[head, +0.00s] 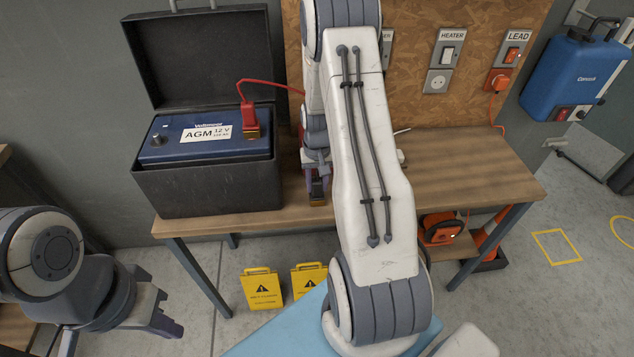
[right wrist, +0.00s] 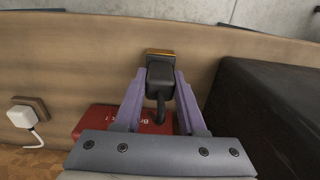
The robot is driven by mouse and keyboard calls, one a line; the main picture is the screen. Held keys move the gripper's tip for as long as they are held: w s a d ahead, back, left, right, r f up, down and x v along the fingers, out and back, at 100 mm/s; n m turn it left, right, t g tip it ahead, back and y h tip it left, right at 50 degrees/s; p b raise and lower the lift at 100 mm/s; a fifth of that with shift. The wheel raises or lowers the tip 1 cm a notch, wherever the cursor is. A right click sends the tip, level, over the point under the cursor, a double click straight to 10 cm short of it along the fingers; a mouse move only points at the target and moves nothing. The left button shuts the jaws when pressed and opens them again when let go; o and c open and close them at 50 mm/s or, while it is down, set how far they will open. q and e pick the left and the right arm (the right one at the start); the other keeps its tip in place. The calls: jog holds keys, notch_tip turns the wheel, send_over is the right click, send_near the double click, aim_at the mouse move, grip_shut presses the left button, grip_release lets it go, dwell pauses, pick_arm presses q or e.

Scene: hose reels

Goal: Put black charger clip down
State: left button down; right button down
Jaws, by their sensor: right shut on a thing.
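My right gripper (head: 317,190) is shut on the black charger clip (right wrist: 160,78) above the wooden table, just right of the battery box. In the right wrist view, the clip's dark body sits between the purple fingers of the right gripper (right wrist: 160,82). Its copper-coloured jaw end (right wrist: 160,53) points toward the table's front edge, and a dark cable runs back from it. I cannot tell whether the clip touches the table (head: 460,170). My left gripper (head: 168,312) hangs at the lower left, away from the table; its finger gap is unclear.
The open black box (head: 215,190) holds a blue battery (head: 185,145) with a red clip (head: 250,118) on one terminal. A red case (right wrist: 98,121) lies behind my right gripper. A white plug (right wrist: 20,116) is farther left. The table's right part is clear.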

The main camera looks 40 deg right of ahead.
jog(key=shift+f, duration=0.2)
jog(key=shift+c, duration=2.4)
grip_release()
jog(key=shift+r, duration=0.1)
